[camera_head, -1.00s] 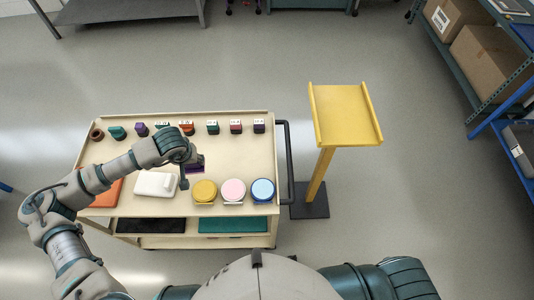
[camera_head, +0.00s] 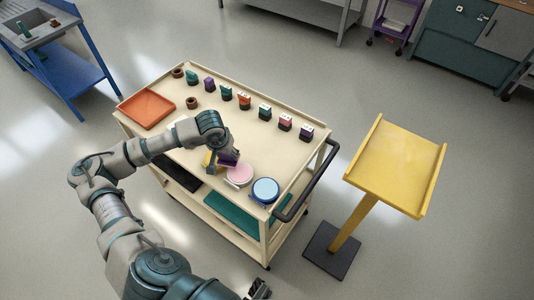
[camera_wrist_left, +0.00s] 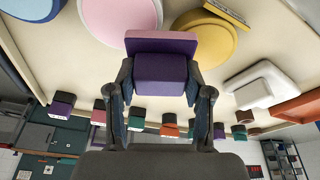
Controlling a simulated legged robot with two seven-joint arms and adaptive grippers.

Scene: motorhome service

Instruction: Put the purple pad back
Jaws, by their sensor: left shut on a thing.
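A purple pad (camera_head: 229,158) is in my left gripper (camera_head: 222,160), above the cart top near the yellow and pink round pads. In the left wrist view the pad (camera_wrist_left: 160,74) sits between both fingers, with a paler mauve face at one end. Whether it clears the cart top is hard to tell. A row of small coloured blocks stands along the cart's far side, including a purple one (camera_head: 209,84) and a purple-dark one (camera_head: 305,133). A dark piece at the bottom edge may be my right gripper (camera_head: 260,289); its jaws are unclear.
On the cream cart (camera_head: 160,86) are a yellow round pad (camera_head: 208,157), a pink one (camera_head: 240,175), a blue one (camera_head: 265,189), an orange tray (camera_head: 147,107) and brown rings (camera_head: 192,102). A black handle (camera_head: 310,185) and a yellow stand (camera_head: 396,165) are at right.

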